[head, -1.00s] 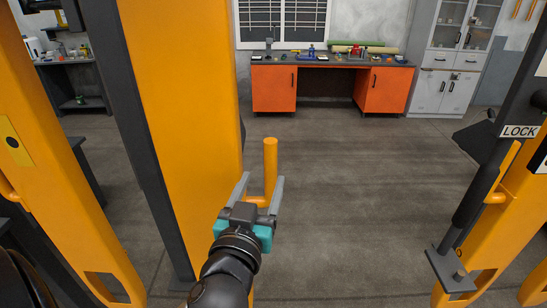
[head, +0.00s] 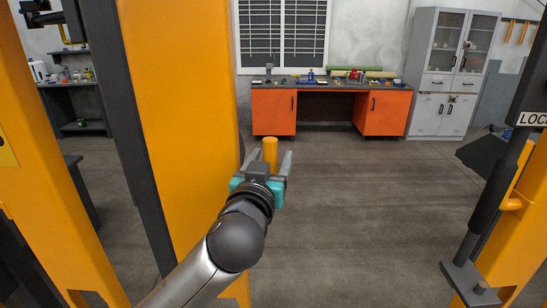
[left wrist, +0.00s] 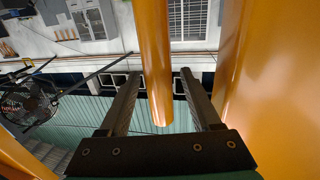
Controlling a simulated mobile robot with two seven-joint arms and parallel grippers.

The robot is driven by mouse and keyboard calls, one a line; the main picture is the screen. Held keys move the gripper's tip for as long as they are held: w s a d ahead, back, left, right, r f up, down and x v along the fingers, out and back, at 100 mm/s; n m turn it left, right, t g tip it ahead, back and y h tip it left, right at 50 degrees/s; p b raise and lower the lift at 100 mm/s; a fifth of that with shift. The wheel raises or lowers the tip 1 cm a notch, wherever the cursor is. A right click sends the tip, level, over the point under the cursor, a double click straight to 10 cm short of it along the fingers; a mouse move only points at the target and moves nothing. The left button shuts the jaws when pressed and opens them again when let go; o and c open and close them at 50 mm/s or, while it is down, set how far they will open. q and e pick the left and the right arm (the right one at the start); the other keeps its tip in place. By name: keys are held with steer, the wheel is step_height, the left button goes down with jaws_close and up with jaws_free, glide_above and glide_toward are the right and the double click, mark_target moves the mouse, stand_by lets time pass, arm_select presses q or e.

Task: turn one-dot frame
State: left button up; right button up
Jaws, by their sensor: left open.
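The large orange frame post (head: 175,110) stands upright left of centre in the head view. An upright orange peg handle (head: 270,148) shows just right of this post. My left gripper (head: 268,160) is open at the peg, one finger on either side, and hides its lower part. In the left wrist view the peg (left wrist: 155,60) hangs between the open fingers (left wrist: 155,95), with gaps on both sides. A pale yellow plate (head: 6,150) shows cut off on the orange post at the left edge; no dot is visible on it now. My right gripper is out of view.
On the right, another orange post (head: 520,235) carries a dark bar and a sign (head: 532,118) reading LOCK in part. An orange workbench (head: 275,112) and a grey cabinet (head: 450,70) stand at the back wall. The floor (head: 370,200) between is clear.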

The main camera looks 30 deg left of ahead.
arm_select(q)
steer(key=shift+x, duration=1.15)
jaws_close()
stand_by(0.7)
